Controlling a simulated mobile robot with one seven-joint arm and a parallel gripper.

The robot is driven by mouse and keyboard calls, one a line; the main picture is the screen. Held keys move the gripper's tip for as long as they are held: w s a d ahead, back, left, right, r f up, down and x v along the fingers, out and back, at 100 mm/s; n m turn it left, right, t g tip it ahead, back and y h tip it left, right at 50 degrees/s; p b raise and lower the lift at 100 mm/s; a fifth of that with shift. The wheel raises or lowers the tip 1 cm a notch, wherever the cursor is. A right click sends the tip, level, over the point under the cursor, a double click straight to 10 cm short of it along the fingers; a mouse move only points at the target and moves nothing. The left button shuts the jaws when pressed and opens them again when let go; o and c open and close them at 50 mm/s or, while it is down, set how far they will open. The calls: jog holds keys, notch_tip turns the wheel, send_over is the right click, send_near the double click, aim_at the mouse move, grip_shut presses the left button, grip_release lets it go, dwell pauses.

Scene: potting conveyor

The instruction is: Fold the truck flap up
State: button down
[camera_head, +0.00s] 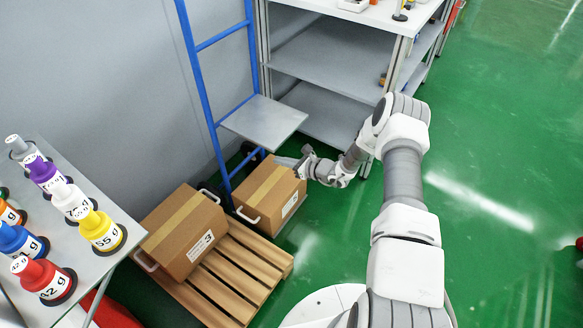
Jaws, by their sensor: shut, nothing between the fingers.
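The truck is a blue ladder-like frame (204,92) standing upright by the grey wall. Its flap is a flat grey plate (268,122) that sticks out from the lower part of the frame, roughly level. My gripper (285,161) is shut and empty. It is below the flap in the picture, by the top back edge of the right cardboard box (268,194). The fingertips are small and partly lost against the box and truck, so I cannot tell whether they touch anything. The underside of the flap is hidden.
A grey shelf unit (335,66) stands behind the flap. A table (112,205) with colored weights is at left.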

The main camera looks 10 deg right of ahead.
jog(key=shift+d+r, duration=0.1)
jog(key=shift+r, duration=1.5)
